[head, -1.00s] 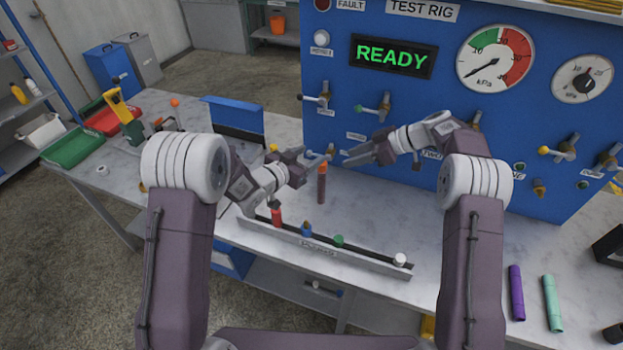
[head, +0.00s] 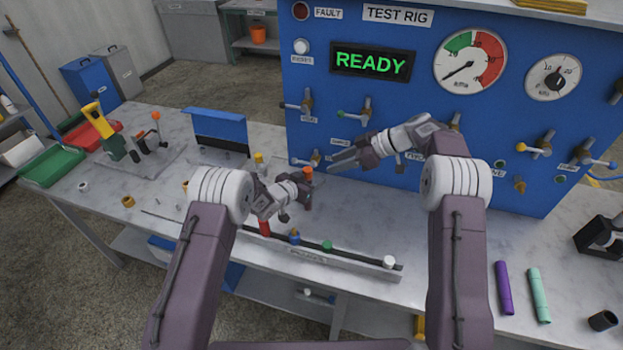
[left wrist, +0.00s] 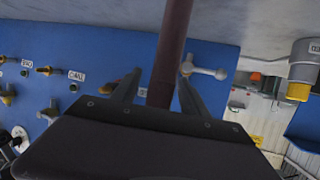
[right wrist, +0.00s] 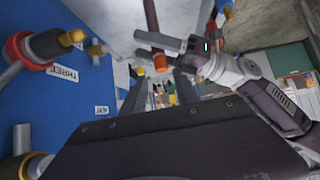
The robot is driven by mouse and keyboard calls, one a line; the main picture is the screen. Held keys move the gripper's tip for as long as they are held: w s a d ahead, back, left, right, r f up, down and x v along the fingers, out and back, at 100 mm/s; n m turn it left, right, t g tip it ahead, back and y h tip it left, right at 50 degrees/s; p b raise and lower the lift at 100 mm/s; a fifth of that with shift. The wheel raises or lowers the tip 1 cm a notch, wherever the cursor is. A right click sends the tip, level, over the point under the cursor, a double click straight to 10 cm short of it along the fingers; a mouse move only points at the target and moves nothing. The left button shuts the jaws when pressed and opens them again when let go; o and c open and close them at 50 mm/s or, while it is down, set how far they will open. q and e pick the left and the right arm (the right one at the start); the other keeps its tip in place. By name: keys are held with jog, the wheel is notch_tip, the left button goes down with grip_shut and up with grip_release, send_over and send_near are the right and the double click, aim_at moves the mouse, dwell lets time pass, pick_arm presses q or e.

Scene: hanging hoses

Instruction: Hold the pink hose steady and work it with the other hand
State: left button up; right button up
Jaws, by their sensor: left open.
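The pink hose (head: 308,190) looks dark reddish brown and stands upright on the bench with an orange top end. My left gripper (head: 304,186) is at the hose, just below that end. In the left wrist view the hose (left wrist: 172,45) runs between the two open fingers (left wrist: 155,90); I cannot tell whether they touch it. My right gripper (head: 335,163) is open and empty, to the right of and a little above the hose top. In the right wrist view the orange end (right wrist: 160,62) lies beyond the open fingers (right wrist: 160,88), with the hose (right wrist: 152,18) above it.
The blue test rig (head: 440,130) with valve handles stands close behind my right gripper. A rail (head: 345,273) with coloured caps lies in front of the hose. A purple tube (head: 504,288) and a teal tube (head: 539,295) lie on the bench (head: 440,245) at right.

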aim_at(308, 176)
pick_arm(q)
jog(key=shift+w, duration=0.1)
grip_shut()
pick_arm(e)
jog(key=shift+f, duration=0.1)
jog(key=shift+c, duration=0.6)
jog(key=s+d+f+t+y, duration=0.1)
jog(key=d+y, duration=0.2)
jog(key=d, duration=0.1)
jog(key=x, duration=1.2)
jog(key=shift+a, duration=0.2)
jog(key=shift+s, duration=0.15)
grip_shut()
